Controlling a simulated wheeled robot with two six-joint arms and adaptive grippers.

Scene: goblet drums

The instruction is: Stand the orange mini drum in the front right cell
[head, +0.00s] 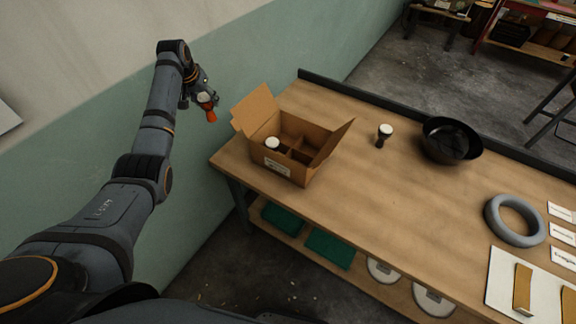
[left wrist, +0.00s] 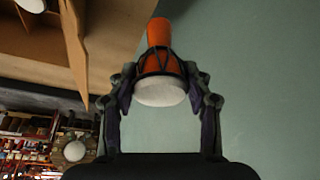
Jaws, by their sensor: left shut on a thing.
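The orange mini drum (head: 208,106) is held in my left gripper (head: 203,97), in the air to the left of the cardboard box, beyond the table's left edge. In the left wrist view the drum (left wrist: 158,40) sits between both fingers of the left gripper (left wrist: 160,82), its white head towards the camera. The divided cardboard box (head: 290,173) stands on the table with its flaps open. A dark drum with a white head (head: 272,144) stands in one of its cells towards the left. The box's front wall hides part of the cells. My right gripper is not in view.
A small dark drum with a white top (head: 384,135) stands right of the box. A black bowl (head: 452,140), a grey ring (head: 514,220) and white cards (head: 562,234) lie further right. The table (head: 370,210) is clear in front of the bowl.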

